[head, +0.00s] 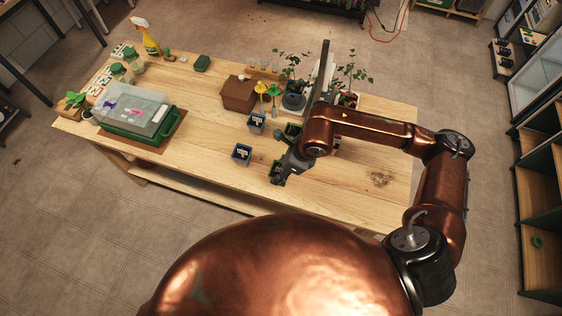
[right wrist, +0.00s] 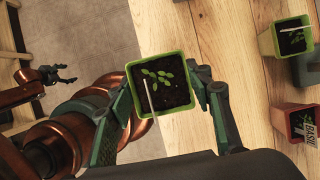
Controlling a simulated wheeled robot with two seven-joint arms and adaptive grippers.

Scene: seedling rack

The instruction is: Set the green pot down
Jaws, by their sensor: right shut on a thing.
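In the right wrist view my right gripper (right wrist: 170,98) is shut on a green square pot (right wrist: 177,132) with dark soil, a small seedling and a white stick label. The pot looks upright between the two fingers. In the head view the right gripper (head: 279,172) is over the table's near part, with the green pot (head: 277,180) partly hidden by it. I cannot tell whether the pot touches the table. My left gripper (right wrist: 62,74) shows at the left of the right wrist view, open and empty; it is not in the head view.
Blue pots (head: 242,154) stand left of the right gripper. Another green pot (right wrist: 286,38) and a terracotta pot (right wrist: 294,122) labelled BASIL show in the wrist view. A clear box (head: 130,108) on a green tray is at the left. The table's (head: 205,165) near left is clear.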

